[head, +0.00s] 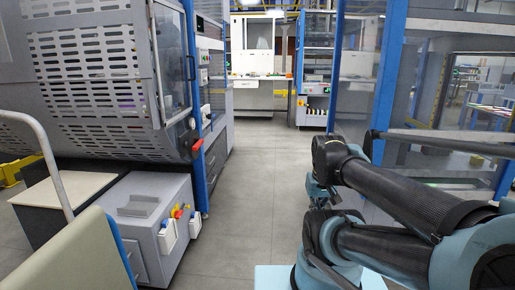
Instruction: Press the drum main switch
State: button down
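A large grey machine with slotted panels (85,65) stands at the left. A red handle (197,145) is on its blue front post. I cannot tell which control is the drum main switch. My gripper (318,200) is at the right centre, over the aisle side and well apart from these controls. It is small and partly hidden by my arm, so its fingers are unclear.
A clear grey floor aisle (262,165) runs between the left machine and a blue-framed glass enclosure (385,75) at the right. A white workstation (252,92) stands at the far end. A curved grey rail (45,150) is at the near left.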

aim_at(178, 214)
jog(key=k, duration=1.25)
jog(key=u, duration=0.45)
jog(key=i, duration=1.55)
jog(key=u, duration=0.05)
